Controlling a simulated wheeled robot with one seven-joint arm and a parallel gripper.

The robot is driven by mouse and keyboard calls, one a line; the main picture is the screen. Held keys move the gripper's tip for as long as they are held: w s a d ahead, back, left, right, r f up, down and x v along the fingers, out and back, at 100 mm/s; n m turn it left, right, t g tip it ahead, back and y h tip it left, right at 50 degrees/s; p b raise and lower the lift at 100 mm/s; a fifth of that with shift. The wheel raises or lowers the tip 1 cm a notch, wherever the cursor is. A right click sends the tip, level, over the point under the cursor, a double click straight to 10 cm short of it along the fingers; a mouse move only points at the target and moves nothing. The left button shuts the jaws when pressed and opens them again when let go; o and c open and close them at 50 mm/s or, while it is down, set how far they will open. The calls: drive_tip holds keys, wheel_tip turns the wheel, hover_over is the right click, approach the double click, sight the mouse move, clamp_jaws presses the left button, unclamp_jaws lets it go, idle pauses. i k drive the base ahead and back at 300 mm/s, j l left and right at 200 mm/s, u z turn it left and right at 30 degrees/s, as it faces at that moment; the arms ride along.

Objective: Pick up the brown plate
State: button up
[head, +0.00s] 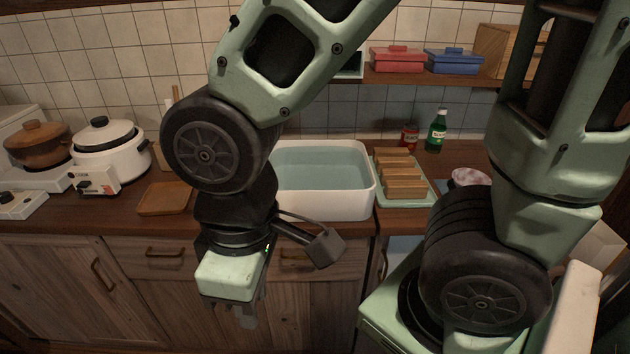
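A flat brown square plate (165,198) with rounded corners lies on the wooden counter, left of the white basin. My arm covers the counter just right of it. My gripper (245,318) hangs in front of the lower cabinets, below the counter's front edge, to the right of and lower than the plate. It is apart from the plate. Its fingers point down and are small and dark, so their opening cannot be made out.
A white basin of water (325,205) is behind my arm. A green rack (420,197) with several brown wooden pieces stands right of it. A white cooker (108,158) and a brown lidded pot (38,145) stand left. A green bottle (437,132) is at the back.

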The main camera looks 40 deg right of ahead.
sight(171, 198)
drive_tip(key=i+j+z, duration=0.15)
drive_tip(key=j, duration=0.3)
drive_tip(key=i+j+z, duration=0.15)
drive_tip(key=j, duration=0.3)
drive_tip(key=i+j+z, duration=0.15)
drive_tip(key=i+j, duration=0.15)
drive_tip(key=j, duration=0.2)
drive_tip(key=i+j+z, duration=0.15)
drive_tip(key=j, duration=0.4)
drive_tip(key=i+j+z, duration=0.15)
drive_tip(key=j, duration=0.35)
drive_tip(key=j+z, duration=0.2)
drive_tip(key=j, duration=0.3)
